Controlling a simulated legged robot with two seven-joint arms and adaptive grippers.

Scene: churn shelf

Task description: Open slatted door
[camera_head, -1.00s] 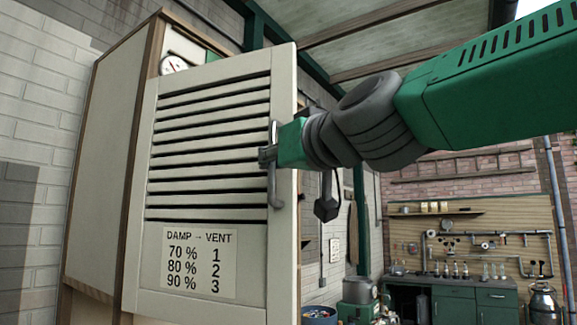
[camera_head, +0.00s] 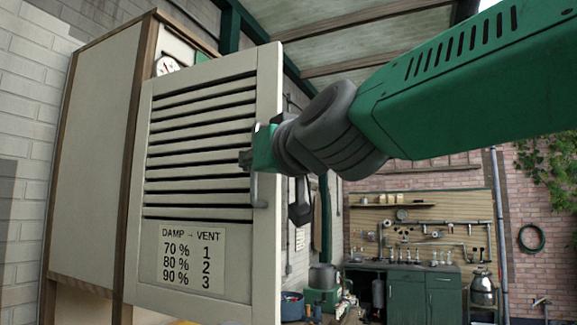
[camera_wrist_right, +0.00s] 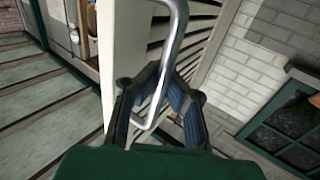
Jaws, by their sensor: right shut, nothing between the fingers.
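The slatted door (camera_head: 195,268) is pale, with dark horizontal gaps and a "DAMP – VENT" label (camera_head: 190,255). It stands at an angle out from the tall cabinet (camera_head: 95,160), so it is at least partly open. Its metal bar handle (camera_head: 257,190) is near its right edge. My right gripper (camera_head: 246,160) is at the handle, partly hidden by its own wrist. In the wrist view the handle (camera_wrist_right: 172,55) runs down between the fingers of the gripper (camera_wrist_right: 160,100), with the door's edge (camera_wrist_right: 122,45) beside it. My left gripper is out of view.
A round gauge (camera_head: 167,66) shows at the cabinet's top, above the door. A green workbench (camera_head: 410,292) and a tool board (camera_head: 425,225) are at the back right. A dark hanging object (camera_head: 300,205) shows just right of the door. The floor in front is out of view.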

